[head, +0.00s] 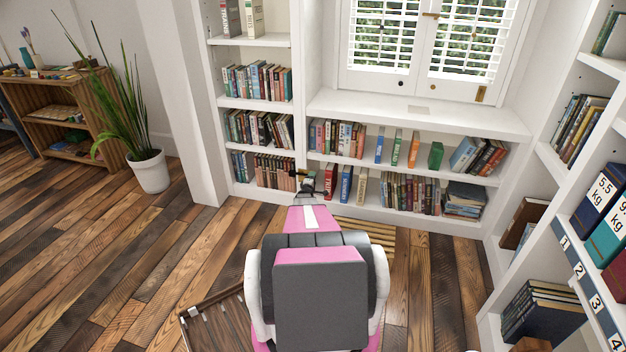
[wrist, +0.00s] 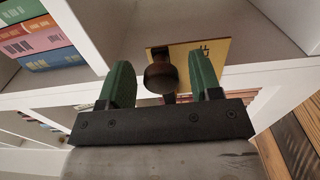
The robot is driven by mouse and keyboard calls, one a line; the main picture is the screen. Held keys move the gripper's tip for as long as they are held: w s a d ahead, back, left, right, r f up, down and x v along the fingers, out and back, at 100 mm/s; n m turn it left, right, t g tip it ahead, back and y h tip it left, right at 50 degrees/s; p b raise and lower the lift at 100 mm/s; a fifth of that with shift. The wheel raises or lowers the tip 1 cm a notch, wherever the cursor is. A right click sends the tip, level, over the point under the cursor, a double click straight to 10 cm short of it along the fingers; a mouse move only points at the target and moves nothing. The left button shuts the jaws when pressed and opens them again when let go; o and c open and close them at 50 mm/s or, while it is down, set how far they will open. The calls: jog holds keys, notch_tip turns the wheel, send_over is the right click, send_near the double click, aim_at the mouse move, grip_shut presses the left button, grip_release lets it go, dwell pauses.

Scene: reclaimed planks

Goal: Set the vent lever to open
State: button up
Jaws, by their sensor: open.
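I cannot read the marking or tell the lever's setting. My gripper (wrist: 160,62) is open, with one green finger on each side of the knob and a gap visible on both sides. In the head view my gripper (head: 308,181) is small, at the front of the low bookcase; I cannot separate the lever from it there.
White shelves full of books (head: 259,129) stand behind my gripper. A slatted wooden panel (head: 375,235) lies on the floor by the bookcase. A potted plant (head: 150,172) stands at the left, with clear plank floor between. Shelves with binders (head: 601,192) are at the right.

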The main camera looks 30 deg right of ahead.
jog(key=v, duration=0.9)
jog(key=s+a+r+m+g+y, duration=0.1)
jog(key=a+r+y, duration=0.35)
jog(key=a, duration=0.65)
jog(key=s+a+r+y, duration=0.1)
jog(key=a+r+y, duration=0.35)
jog(key=a, duration=0.75)
jog(key=s+a+r+m+g+y, duration=0.1)
jog(key=a+r+y, duration=0.2)
jog(key=a+r, duration=0.55)
jog(key=s+a+r+m+g+y, duration=0.1)
jog(key=s+a+r+m+g, duration=0.2)
jog(key=s+a, duration=0.7)
jog(key=s+a+r+m+g, duration=0.3)
jog(key=s+a+r+g, duration=0.3)
jog(key=s+a, duration=0.5)
jog(key=s, duration=0.5)
jog(key=shift+s+a+r+g+y, duration=0.15)
jog(key=shift+r+g+y, duration=0.15)
jog(key=shift+r+y, duration=0.1)
